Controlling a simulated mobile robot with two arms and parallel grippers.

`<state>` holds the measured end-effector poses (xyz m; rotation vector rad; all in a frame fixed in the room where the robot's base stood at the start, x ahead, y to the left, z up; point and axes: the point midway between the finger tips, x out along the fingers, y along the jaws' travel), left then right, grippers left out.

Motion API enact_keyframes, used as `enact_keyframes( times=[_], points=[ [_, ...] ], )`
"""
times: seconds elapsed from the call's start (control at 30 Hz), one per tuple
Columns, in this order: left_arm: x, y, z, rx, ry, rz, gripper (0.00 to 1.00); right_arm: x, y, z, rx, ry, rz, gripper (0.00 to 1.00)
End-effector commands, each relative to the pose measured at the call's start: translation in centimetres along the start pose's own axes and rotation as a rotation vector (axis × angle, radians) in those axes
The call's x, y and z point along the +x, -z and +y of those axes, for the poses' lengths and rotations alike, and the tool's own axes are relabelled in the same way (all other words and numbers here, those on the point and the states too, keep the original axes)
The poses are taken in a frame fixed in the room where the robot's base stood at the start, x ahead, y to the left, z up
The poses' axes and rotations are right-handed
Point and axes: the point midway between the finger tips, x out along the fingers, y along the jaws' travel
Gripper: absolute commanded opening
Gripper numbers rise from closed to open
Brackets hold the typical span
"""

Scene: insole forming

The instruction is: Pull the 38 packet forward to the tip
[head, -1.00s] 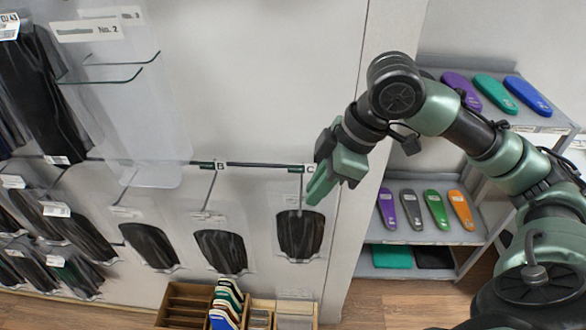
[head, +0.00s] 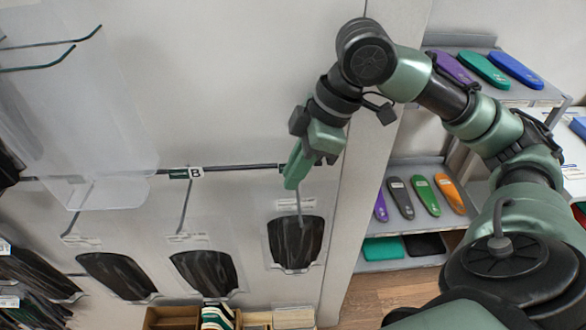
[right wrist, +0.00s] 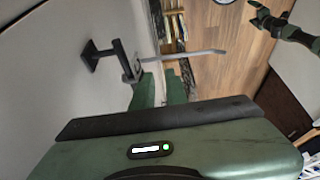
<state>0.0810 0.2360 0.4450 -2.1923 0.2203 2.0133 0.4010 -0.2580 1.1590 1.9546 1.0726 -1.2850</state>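Clear packets with dark insoles hang from hooks on the wall. One packet (head: 297,242) hangs at the right end of the row, below my right gripper (head: 291,178); no printed 38 is readable. Two more packets, left-middle (head: 204,272) and far left (head: 117,275), hang beside it. In the right wrist view, the fingers of my right gripper (right wrist: 161,90) are apart with a gap between them, just below a thin metal hook (right wrist: 185,53). I see nothing held. Part of a green and black arm, apparently my left, shows at the upper right; its fingers are too small to judge.
A dark rail (head: 235,168) with a B label (head: 195,173) crosses the wall. A clear hanging sheet (head: 85,110) is at the left. Shelves of coloured insoles (head: 415,262) stand right of the panel. Wooden boxes (head: 172,318) sit below the packets.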

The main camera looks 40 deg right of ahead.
Motion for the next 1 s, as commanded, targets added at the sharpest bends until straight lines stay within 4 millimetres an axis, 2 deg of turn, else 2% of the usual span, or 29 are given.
enact_keyframes(
  times=[0.17,0.4,0.6,0.97,1.0],
  points=[
    [0.0,0.1,0.0,0.001,0.000,0.000,1.00,1.4,0.0,-0.1,0.000,0.004,-0.001,0.14],
    [-0.1,0.5,0.0,0.001,0.000,0.007,1.00,5.1,0.0,-0.1,0.000,0.004,-0.001,0.14],
    [-0.2,0.7,-0.1,0.001,0.000,0.010,1.00,7.2,0.0,-0.1,-0.001,0.002,0.000,0.14],
    [-0.2,0.7,-0.1,0.000,0.001,0.010,1.00,7.8,0.0,0.0,-0.001,0.000,0.000,0.14],
    [-0.2,0.7,-0.1,0.000,0.001,0.010,1.00,7.8,0.0,0.0,-0.001,0.000,0.000,0.11]
  ],
)
